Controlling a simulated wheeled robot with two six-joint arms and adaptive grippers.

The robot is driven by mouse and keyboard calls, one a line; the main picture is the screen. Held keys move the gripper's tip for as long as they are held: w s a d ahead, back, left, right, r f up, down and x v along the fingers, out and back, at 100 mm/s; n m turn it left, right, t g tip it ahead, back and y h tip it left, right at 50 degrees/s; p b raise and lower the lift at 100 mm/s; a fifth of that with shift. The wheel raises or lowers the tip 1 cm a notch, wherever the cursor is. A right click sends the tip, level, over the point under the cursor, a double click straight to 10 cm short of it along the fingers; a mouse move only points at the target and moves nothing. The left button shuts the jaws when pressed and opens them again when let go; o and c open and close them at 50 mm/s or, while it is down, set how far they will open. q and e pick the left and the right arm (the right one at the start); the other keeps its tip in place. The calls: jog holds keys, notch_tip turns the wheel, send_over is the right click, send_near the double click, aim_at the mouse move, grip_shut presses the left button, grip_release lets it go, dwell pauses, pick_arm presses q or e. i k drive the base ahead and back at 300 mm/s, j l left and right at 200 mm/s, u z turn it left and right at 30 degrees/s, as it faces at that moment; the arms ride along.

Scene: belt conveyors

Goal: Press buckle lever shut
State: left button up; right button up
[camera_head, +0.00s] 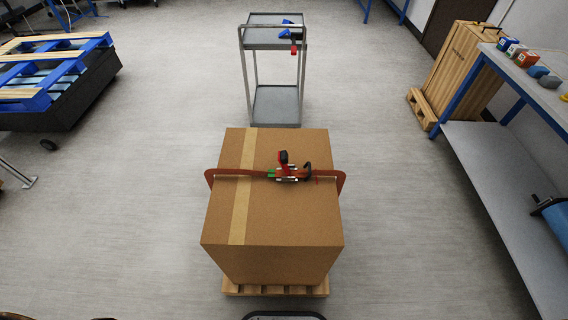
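A large cardboard box (295,215) stands on a wooden pallet (275,290) in the middle of the floor. An orange-brown strap (235,172) runs across its top and stands out in loops past both side edges. A small metal buckle (288,174) sits on the strap, right of the box's middle. A red and black lever (283,158) sticks up from the buckle, apart from the strap. A dark rounded part (307,170) is at the buckle's right and a green bit (270,174) at its left. Neither of my grippers is in view.
A grey trolley (275,45) with blue and red tools (291,30) stands behind the box. A workbench (535,85) with small coloured boxes is at the right. Blue pallets (50,60) on a dark base are at the left. Floor beside the box is clear.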

aim_at(283, 155)
jog(key=k+l+z, duration=0.1)
jog(key=l, duration=0.35)
jog(key=k+l+z, duration=0.1)
jog(key=l, duration=0.3)
jog(key=k+l+z, duration=0.1)
jog(key=l, duration=0.35)
jog(key=k+l+z, duration=0.1)
jog(key=l, duration=0.35)
jog(key=k, duration=0.05)
